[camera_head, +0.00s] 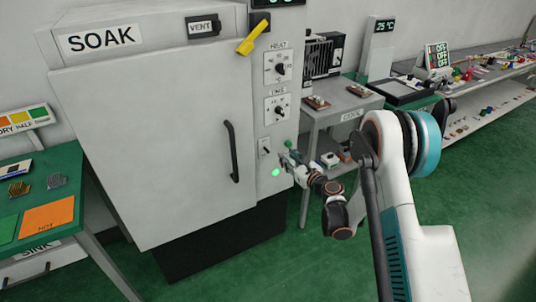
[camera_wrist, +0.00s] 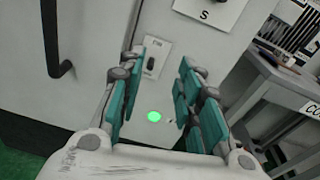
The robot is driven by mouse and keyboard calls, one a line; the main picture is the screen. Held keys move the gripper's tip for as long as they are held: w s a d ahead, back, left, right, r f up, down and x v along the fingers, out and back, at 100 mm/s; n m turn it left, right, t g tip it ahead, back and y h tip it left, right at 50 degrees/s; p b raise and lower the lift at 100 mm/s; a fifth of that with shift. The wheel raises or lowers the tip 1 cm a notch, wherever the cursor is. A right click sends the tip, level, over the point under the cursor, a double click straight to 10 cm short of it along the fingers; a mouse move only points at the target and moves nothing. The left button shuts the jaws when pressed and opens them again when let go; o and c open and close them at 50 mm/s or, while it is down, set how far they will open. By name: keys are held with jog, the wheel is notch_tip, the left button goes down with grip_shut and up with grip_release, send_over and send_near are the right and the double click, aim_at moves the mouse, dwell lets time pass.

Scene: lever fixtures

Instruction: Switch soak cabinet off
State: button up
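The soak cabinet (camera_head: 150,130) is a large pale box with a SOAK sign and a black door handle (camera_head: 232,150). On its right-hand panel, below two knobs, is a small dark switch (camera_head: 265,148) on a light plate. It also shows in the wrist view (camera_wrist: 151,62), between my fingers in the picture. A green light (camera_head: 276,172) glows below the switch; it also shows in the wrist view (camera_wrist: 154,116). My gripper (camera_head: 288,156) is close in front of the panel, just right of the switch. Its teal fingers (camera_wrist: 161,58) are open and empty. Contact cannot be told.
A HEAT knob (camera_head: 281,69) and a second knob (camera_head: 279,111) sit above the switch. A yellow lever (camera_head: 253,36) juts out at the top. A grey side table (camera_head: 345,110) stands close on the right. A green table (camera_head: 40,195) is at left.

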aim_at(267, 150)
notch_tip(267, 150, down, 7)
jog(key=m+t, duration=0.1)
jog(key=m, duration=0.3)
jog(key=b+x, duration=0.3)
jog(key=x, duration=1.1)
jog(key=shift+s+a+b, duration=0.2)
jog(key=shift+b, duration=0.15)
jog(key=shift+r, duration=0.1)
grip_shut()
